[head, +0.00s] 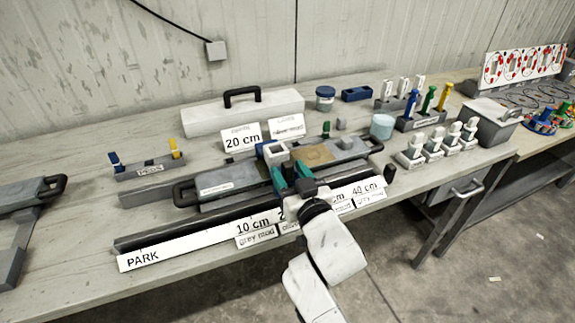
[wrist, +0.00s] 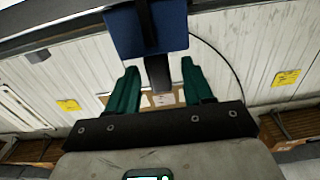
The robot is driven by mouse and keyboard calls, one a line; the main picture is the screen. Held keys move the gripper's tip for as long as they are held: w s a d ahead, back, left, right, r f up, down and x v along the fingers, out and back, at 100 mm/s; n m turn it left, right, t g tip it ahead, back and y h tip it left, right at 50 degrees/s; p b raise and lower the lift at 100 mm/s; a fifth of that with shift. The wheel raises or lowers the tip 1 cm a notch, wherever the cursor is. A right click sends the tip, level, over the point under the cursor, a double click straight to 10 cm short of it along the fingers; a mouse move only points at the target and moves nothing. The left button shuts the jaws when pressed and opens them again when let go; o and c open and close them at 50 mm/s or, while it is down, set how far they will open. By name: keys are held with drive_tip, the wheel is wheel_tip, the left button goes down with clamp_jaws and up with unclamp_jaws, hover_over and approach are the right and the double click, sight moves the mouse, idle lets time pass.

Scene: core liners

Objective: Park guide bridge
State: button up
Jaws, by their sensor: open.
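A pale block with a square opening and blue parts (head: 276,154), which looks like the guide bridge, sits over the grey core liner tray (head: 228,181) near its middle. My gripper (head: 291,176) has teal fingers and is just in front of this block, apart or touching I cannot tell. In the wrist view my gripper (wrist: 155,88) is open, with a blue plate (wrist: 170,28) beyond the fingertips and a dark grey post below it. The PARK label (head: 143,259) is at the left end of the white scale strip along the front dark rail (head: 190,231).
Distance cards, including a 20 cm card (head: 243,137), stand behind and in front of the tray. A white case (head: 243,110) is at the back. A holder with blue and yellow clips (head: 150,168) stands left. White-topped tools (head: 433,147) stand right.

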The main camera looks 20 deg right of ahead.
drive_tip(key=shift+w, duration=0.85)
clamp_jaws()
